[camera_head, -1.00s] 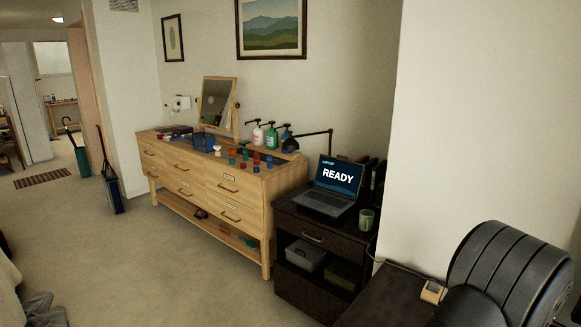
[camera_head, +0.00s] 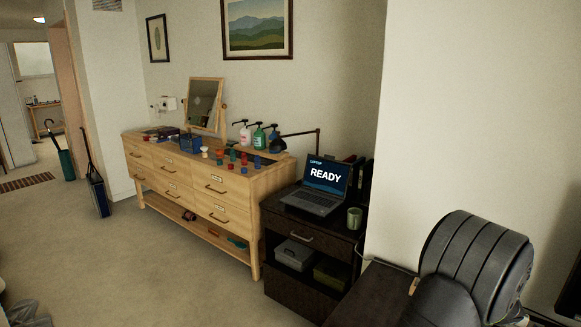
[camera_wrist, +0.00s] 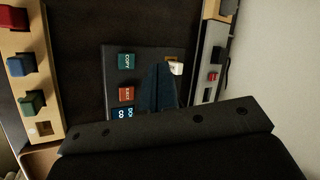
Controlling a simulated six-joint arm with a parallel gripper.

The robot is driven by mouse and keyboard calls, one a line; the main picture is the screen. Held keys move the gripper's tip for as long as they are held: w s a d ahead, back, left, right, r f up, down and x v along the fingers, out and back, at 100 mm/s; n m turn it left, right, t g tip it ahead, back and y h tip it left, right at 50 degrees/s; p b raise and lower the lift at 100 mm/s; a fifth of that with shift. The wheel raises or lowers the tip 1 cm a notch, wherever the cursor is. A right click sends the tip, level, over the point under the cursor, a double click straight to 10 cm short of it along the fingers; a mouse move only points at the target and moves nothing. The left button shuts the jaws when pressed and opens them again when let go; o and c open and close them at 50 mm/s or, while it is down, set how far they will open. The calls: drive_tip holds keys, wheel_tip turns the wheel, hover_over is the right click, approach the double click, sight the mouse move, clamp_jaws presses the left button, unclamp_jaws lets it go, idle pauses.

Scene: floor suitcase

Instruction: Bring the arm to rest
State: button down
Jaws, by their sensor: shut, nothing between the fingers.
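In the wrist view my gripper (camera_wrist: 158,78) shows as a dark tapering tip in front of a black bar with round holes. It is shut and holds nothing that I can see. Behind the tip is a dark panel (camera_wrist: 115,55) with a green block (camera_wrist: 126,61), a red block (camera_wrist: 126,94) and a blue block (camera_wrist: 122,113), all lettered. A small white piece (camera_wrist: 176,68) is beside the tip; whether they touch I cannot tell. In the head view a large dark ribbed link of my arm fills the lower right, and the gripper is out of sight.
A wooden strip (camera_wrist: 45,110) with coloured blocks lies left in the wrist view. In the head view a wooden dresser (camera_head: 190,185) holds bottles and small coloured items. A laptop (camera_head: 323,180) and a mug (camera_head: 354,217) stand on a dark cabinet (camera_head: 300,240). The carpet (camera_head: 130,260) is mostly clear.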

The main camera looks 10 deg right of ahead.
drive_tip(key=f+n, duration=0.1)
drive_tip(key=w+d+n+g, duration=0.1)
drive_tip(key=n, duration=0.1)
drive_tip(key=shift+f, duration=0.35)
drive_tip(key=n, duration=0.1)
drive_tip(key=w+d+f+n+g+h, duration=0.1)
drive_tip(key=n, duration=0.1)
drive_tip(key=shift+d+f+g, duration=0.1)
drive_tip(key=shift+d+g, duration=0.1)
drive_tip(key=shift+g, duration=0.1)
drive_tip(key=shift+w+d+f+n+h, duration=0.15)
drive_tip(key=shift+w+d+n, duration=0.1)
drive_tip(key=shift+n, duration=0.35)
drive_tip(key=shift+w+d+f+n+h, duration=0.15)
drive_tip(key=shift+w+d+n, duration=0.1)
drive_tip(key=shift+n, duration=0.35)
drive_tip(key=n, duration=0.1)
drive_tip(key=w+d+n+g+h, duration=0.1)
drive_tip(key=n, duration=0.1)
drive_tip(key=shift+w+d+f, duration=0.25)
drive_tip(key=shift+f, duration=0.05)
drive_tip(key=s+a+r+m, duration=0.3)
drive_tip(key=a+r+m, duration=0.1)
drive_tip(key=r, duration=0.5)
drive_tip(key=s+a+r+m, duration=0.3)
drive_tip(key=s+r+m, duration=0.1)
drive_tip(key=r, duration=0.5)
drive_tip(key=shift+s+a+m, duration=0.25)
drive_tip(key=shift+a+m, duration=0.1)
drive_tip(key=shift+m, duration=0.55)
